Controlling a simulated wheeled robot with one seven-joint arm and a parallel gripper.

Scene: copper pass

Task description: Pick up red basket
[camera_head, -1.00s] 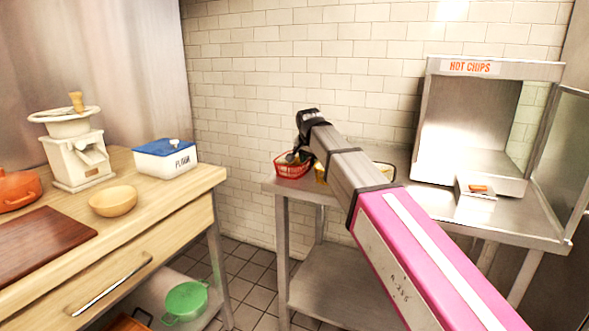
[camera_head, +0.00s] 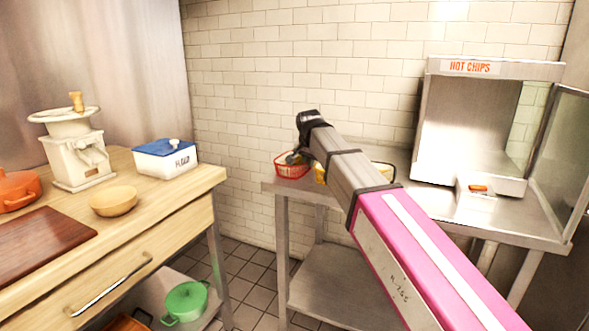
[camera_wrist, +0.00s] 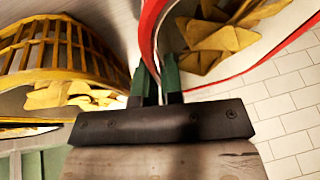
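The red basket (camera_head: 291,171) stands at the left end of the steel table. In the wrist view its red rim (camera_wrist: 150,22) and pale lining show at the top, with yellow chips inside. My gripper (camera_wrist: 158,78) is at the basket's near wall, with one green finger on each side of the rim. The gap between the fingers is narrow and the wall fills it, so it looks shut on the rim. In the head view my arm hides most of the gripper and the basket's right side.
A yellow basket (camera_wrist: 62,42) with chips stands close on the left in the wrist view. The steel table (camera_head: 420,208) also holds the hot chips cabinet (camera_head: 470,120). A wooden counter (camera_head: 150,220) is at the left, with floor between. A tiled wall (camera_head: 300,80) is behind.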

